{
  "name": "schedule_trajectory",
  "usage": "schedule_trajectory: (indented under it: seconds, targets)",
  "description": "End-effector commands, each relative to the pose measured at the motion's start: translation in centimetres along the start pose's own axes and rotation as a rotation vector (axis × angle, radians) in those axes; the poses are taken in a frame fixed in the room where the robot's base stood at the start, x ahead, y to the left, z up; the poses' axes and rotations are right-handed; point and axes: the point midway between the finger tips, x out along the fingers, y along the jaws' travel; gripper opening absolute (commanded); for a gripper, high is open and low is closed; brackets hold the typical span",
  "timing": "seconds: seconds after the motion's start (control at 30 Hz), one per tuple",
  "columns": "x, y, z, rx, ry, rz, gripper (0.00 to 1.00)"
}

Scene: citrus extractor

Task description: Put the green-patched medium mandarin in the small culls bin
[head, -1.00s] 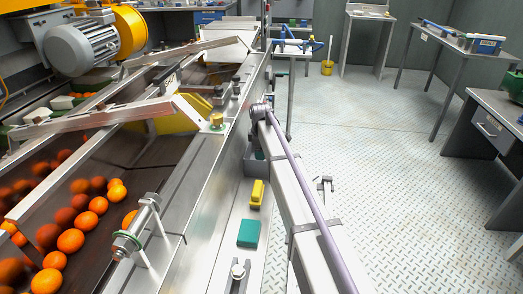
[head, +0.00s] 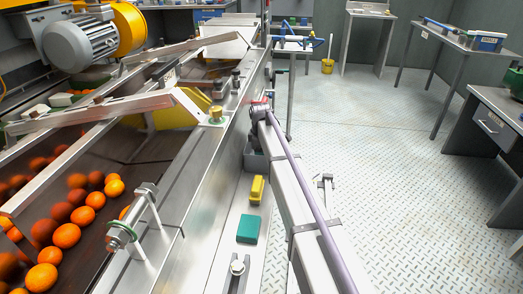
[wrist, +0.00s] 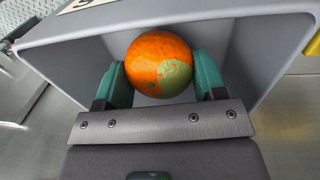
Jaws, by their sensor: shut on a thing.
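The medium mandarin (wrist: 150,52), orange with a green patch on its lower right side, is between the two teal fingers of my gripper (wrist: 161,70) in the wrist view. The fingers press on its left and right sides. Mandarin and fingers are within the mouth of a grey bin (wrist: 265,50), whose walls surround them. A label, mostly cut off, shows on the bin's rim at the top. I cannot tell how far the fruit is above the bin floor. In the head view, a small grey bin (head: 256,161) sits beside the rail; gripper and mandarin are not discernible there.
Several oranges (head: 67,236) lie on the dark conveyor at left. A yellow block (head: 257,189) and a teal block (head: 248,229) rest on the metal ledge below the small bin. A long rail with a purple tube (head: 305,190) runs alongside. The floor at right is clear.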

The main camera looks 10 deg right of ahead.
Motion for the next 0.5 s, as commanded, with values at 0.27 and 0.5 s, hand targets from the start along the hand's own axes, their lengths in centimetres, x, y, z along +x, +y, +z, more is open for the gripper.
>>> schedule_trajectory:
  seconds: [0.27, 0.5]
  targets:
    - [0.99, -0.11, 0.0, 0.0, 0.0, 0.0, 0.39]
    - [1.06, -0.12, 0.0, 0.0, 0.0, 0.0, 0.39]
